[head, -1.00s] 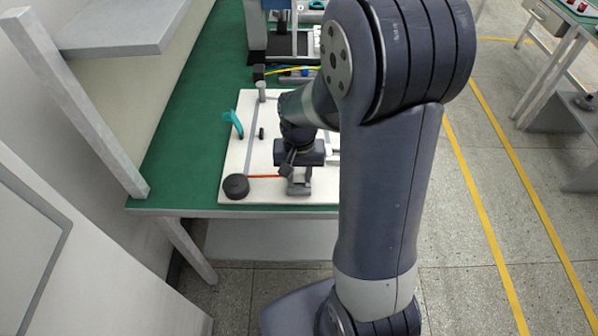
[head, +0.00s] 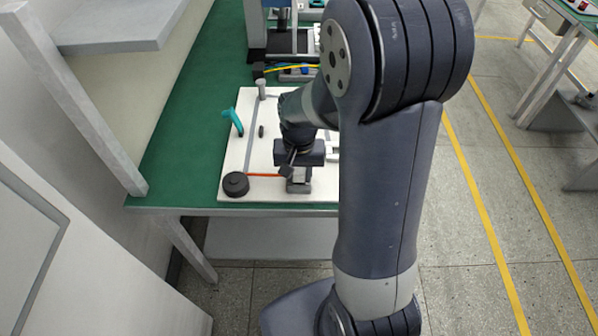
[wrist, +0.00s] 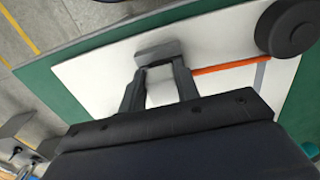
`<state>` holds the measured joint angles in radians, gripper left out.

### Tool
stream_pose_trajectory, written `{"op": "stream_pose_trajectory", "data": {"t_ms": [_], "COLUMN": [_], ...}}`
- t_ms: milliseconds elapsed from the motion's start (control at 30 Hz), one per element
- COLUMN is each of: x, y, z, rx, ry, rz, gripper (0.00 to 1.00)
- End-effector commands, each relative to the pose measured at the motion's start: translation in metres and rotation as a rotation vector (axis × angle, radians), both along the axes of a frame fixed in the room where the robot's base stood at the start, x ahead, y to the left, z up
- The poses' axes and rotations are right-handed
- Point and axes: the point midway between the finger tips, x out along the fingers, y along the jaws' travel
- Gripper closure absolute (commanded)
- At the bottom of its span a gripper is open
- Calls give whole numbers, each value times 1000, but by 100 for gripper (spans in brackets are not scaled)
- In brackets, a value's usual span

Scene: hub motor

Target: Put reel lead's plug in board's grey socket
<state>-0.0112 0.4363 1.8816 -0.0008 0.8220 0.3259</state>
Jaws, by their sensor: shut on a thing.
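The white board (head: 232,160) lies on the green bench top. The black reel (head: 236,184) sits at its near left corner and also shows in the wrist view (wrist: 286,27). Its orange lead (wrist: 222,66) runs straight from the reel to my gripper's fingertips. My gripper (wrist: 160,70) points down over the board's near edge, shut on the lead's plug, which is mostly hidden between the fingers. A grey block (wrist: 158,52), apparently the grey socket, lies right at the fingertips; it also shows below the gripper in the head view (head: 298,187). I cannot tell whether the plug is inside it.
A teal clip-like piece (head: 233,122), a small black piece (head: 262,132) and a grey post (head: 261,90) stand on the board's left part. A grey strip (head: 250,145) runs along it. Equipment with yellow and blue cables (head: 290,70) stands behind. My arm hides the board's right side.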

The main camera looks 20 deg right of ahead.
Motion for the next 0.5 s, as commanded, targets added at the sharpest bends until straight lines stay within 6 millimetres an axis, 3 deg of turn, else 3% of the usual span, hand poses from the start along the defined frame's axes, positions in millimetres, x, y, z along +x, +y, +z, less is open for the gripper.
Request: {"op": "stream_pose_trajectory", "data": {"t_ms": [500], "x": [0], "y": [0], "z": [-11], "rx": [0], "ry": [0], "rz": [0], "gripper": [93]}}
